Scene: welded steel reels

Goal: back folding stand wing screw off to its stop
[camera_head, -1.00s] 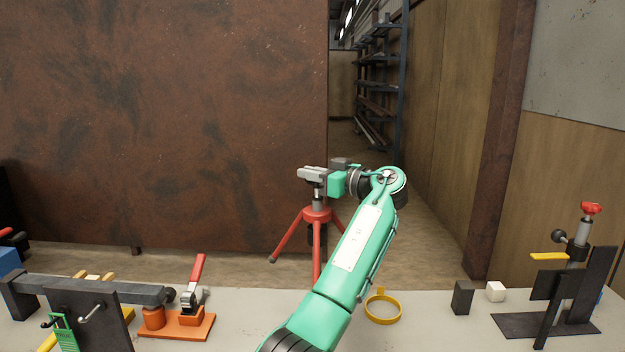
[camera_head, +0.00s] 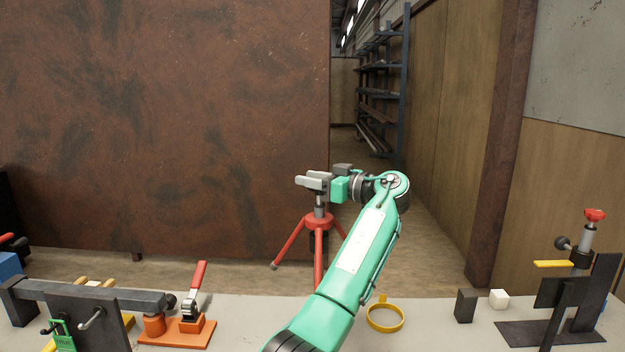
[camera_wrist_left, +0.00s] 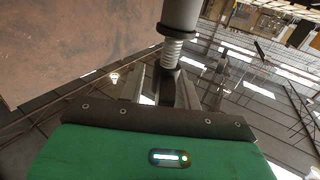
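The folding stand (camera_head: 320,220) is a red tripod with a grey post, standing on the floor beyond the bench. My left gripper (camera_head: 313,182) is at the top of its post, its grey fingers lying across the post head. In the left wrist view the fingers (camera_wrist_left: 160,88) reach toward a threaded rod (camera_wrist_left: 172,52) below a grey cylinder. A small dark part sits at the rod's end near the fingertips. The fingers stand somewhat apart, but I cannot tell whether they clamp that part. The wing screw is not clearly visible. My right gripper is out of view.
The bench (camera_head: 245,325) is in front. On it are an orange toggle clamp (camera_head: 180,333), a yellow ring (camera_head: 385,318), dark and white blocks, and a black fixture with a red knob (camera_head: 595,215). A rusty panel (camera_head: 165,130) stands behind to the left.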

